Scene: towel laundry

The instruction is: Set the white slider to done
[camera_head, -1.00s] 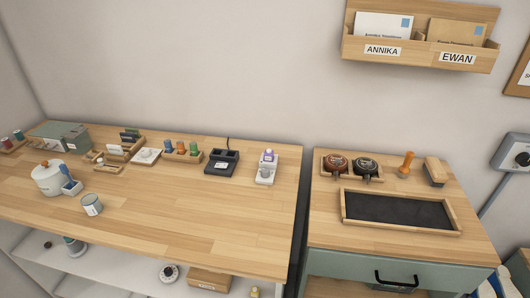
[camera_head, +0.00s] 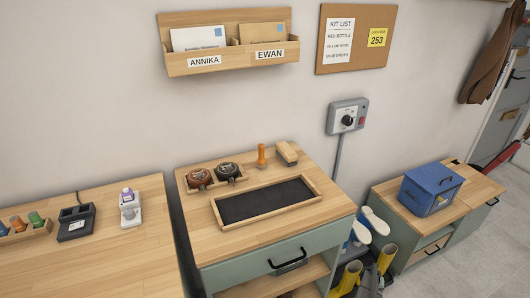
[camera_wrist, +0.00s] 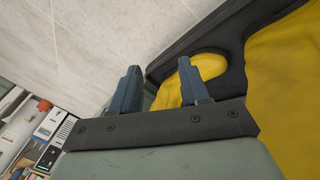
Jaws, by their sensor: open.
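I cannot make out a white slider or a "done" mark in either current view. My gripper (camera_wrist: 157,84) shows in the wrist view, with its two dark blue fingers apart and nothing between them. A yellow and black surface (camera_wrist: 275,75) lies beyond the fingers at the right; I cannot tell what it is. My gripper does not show in the head view.
A grey wall box (camera_head: 347,117) with a dial hangs right of a bench with a dark tray (camera_head: 265,201). A letter rack (camera_head: 228,58) and a pinboard (camera_head: 355,38) are above. A blue box (camera_head: 431,189) and yellow boots (camera_head: 347,278) are at right.

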